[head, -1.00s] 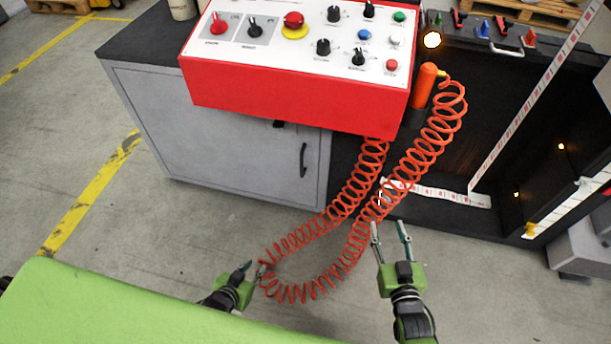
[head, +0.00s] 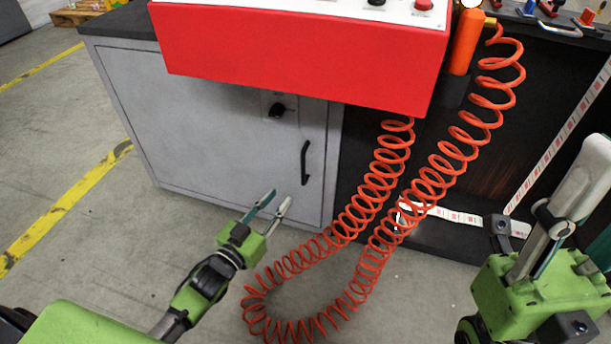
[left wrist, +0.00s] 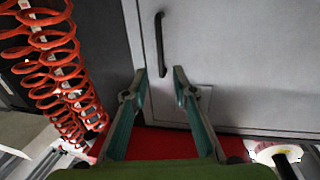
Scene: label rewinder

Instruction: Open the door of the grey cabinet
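The grey cabinet (head: 195,125) stands under the red control box, its door closed. A black bar handle (head: 305,162) is upright near the door's right edge; it also shows in the left wrist view (left wrist: 160,44). A dark knob (head: 277,110) sits on a small plate higher on the door. My left gripper (head: 277,204) is open and empty, just below and left of the handle, apart from it. In the left wrist view its open fingers (left wrist: 158,88) point towards the door below the handle.
An orange coiled hose (head: 375,240) hangs in a loop right of the handle, close to my left gripper. The red control box (head: 300,55) overhangs the door's top. A dark machine bay with a label strip (head: 455,215) is at the right. Floor at left is clear.

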